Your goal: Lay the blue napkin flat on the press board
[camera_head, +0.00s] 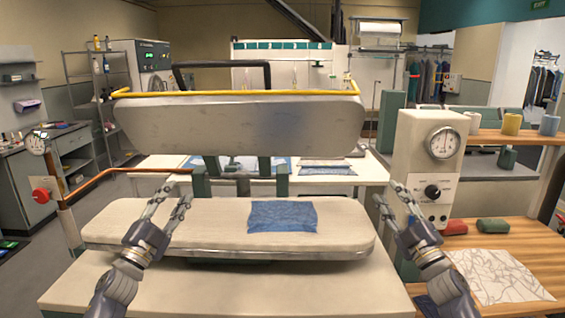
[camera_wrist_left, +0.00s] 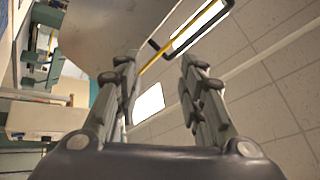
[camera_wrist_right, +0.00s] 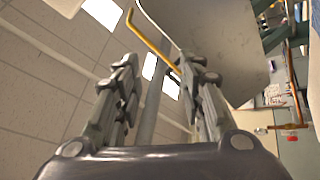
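The blue napkin (camera_head: 283,217) lies spread on the pale press board (camera_head: 135,226), right of its middle. It looks mostly flat, with slight wrinkles and a somewhat uneven outline. My left gripper (camera_head: 172,200) is open and empty above the board's left part, left of the napkin. My right gripper (camera_head: 385,204) is open and empty by the board's right end, right of the napkin. The left wrist view shows the left fingers (camera_wrist_left: 158,75) apart with nothing between them. The right wrist view shows the right fingers (camera_wrist_right: 165,80) apart and empty too.
The raised upper press plate (camera_head: 240,125) with a yellow rail (camera_head: 240,92) hangs behind and above the board. A control box with a gauge (camera_head: 430,165) stands close right.

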